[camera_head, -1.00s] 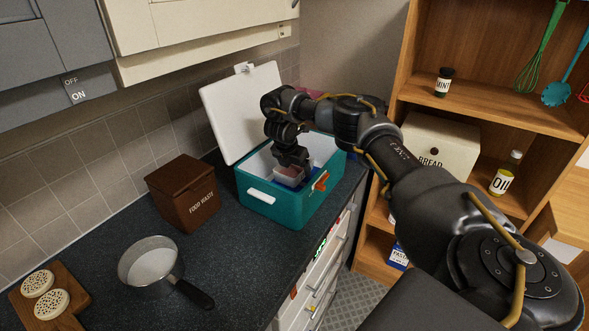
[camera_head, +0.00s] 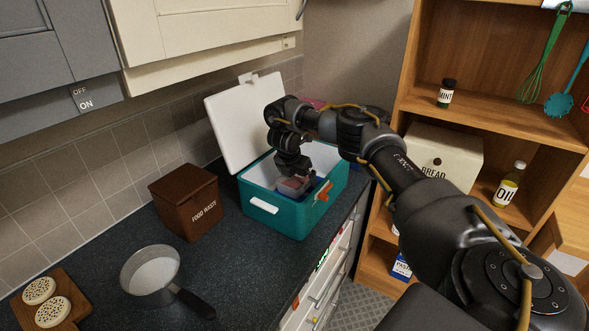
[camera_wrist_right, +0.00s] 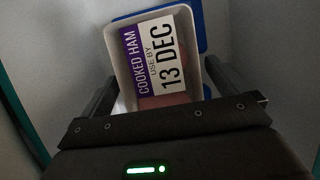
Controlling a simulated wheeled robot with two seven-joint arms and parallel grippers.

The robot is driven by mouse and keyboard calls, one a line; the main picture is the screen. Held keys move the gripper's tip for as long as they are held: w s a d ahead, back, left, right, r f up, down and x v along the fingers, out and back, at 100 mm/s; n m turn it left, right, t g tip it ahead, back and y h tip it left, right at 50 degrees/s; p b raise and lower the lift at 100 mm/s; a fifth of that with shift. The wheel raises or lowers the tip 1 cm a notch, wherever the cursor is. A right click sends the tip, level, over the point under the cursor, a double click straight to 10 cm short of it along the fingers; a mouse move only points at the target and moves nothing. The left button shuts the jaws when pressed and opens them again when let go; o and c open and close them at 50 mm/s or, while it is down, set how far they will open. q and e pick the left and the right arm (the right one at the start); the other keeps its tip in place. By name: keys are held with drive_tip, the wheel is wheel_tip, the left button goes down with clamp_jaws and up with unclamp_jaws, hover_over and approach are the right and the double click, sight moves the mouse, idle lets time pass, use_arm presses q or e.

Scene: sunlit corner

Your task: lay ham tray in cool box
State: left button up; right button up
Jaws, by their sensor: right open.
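The cool box (camera_head: 288,222) is teal with a white inside and stands open on the counter, its white lid (camera_head: 240,125) tilted up behind it. The ham tray (camera_head: 292,187) is inside the box; in the right wrist view it is a pale tray (camera_wrist_right: 140,32) with a purple and white "COOKED HAM" label, lying on something flat and blue (camera_wrist_right: 203,22). My right gripper (camera_head: 293,172) reaches down into the box over the tray. In the right wrist view its open fingers (camera_wrist_right: 160,75) stand on either side of the tray's near end. My left gripper is out of view.
A brown food waste bin (camera_head: 187,201) stands left of the box. A saucepan (camera_head: 150,275) and a board with two round biscuits (camera_head: 40,291) are nearer. Wall cupboards hang above. A wooden shelf with a bread bin (camera_head: 445,155) stands at the right.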

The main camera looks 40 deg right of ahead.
drive_tip(key=p+v, duration=0.2)
drive_tip(key=v, duration=0.8)
drive_tip(key=shift+a+r, duration=0.1)
drive_tip(key=shift+v, duration=0.85)
